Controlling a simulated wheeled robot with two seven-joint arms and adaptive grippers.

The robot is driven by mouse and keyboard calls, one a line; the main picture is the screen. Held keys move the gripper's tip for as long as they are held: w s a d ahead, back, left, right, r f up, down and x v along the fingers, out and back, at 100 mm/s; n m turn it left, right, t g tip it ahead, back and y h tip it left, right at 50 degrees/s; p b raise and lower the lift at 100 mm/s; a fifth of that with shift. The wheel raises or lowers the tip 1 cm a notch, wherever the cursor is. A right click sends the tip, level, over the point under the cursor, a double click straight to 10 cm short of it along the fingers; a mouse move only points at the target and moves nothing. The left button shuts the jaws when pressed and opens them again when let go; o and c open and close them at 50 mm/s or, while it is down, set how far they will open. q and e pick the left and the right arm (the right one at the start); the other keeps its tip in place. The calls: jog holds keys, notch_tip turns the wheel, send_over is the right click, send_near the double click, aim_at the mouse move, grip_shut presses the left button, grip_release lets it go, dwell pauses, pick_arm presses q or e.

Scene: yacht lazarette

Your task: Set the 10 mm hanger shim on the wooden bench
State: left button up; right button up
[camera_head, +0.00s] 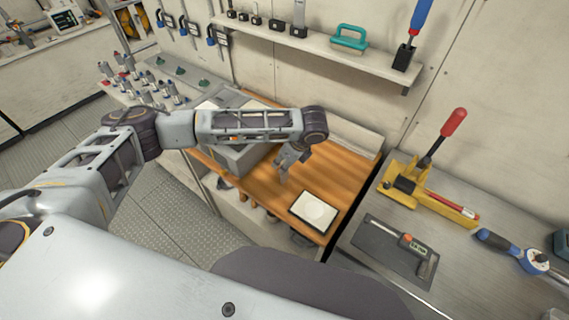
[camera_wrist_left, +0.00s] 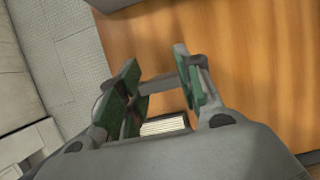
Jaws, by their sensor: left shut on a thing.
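My left gripper (camera_head: 284,172) hangs over the wooden bench (camera_head: 258,190), pointing down. In the left wrist view its two green-padded fingers (camera_wrist_left: 163,84) are shut on a small grey piece (camera_wrist_left: 159,85), which I take to be the hanger shim. The piece spans the gap between the fingers. Its thickness marking cannot be read. The orange-brown bench top (camera_wrist_left: 245,70) lies below it; whether the piece touches the wood I cannot tell. My right gripper is not in view.
A dark-framed pale pad (camera_head: 315,211) lies on the bench near its front right. A grey box (camera_head: 240,158) stands at its left, behind my arm. A metal counter with a yellow tool (camera_head: 430,192) is at the right. Bare wood lies around the gripper.

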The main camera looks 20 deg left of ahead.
pick_arm(q)
jog(key=shift+f, duration=0.65)
jog(key=shift+f, duration=0.1)
jog(key=o, duration=1.1)
jog(key=b+v, duration=0.1)
jog(key=v, duration=1.1)
jog(key=shift+a, duration=0.1)
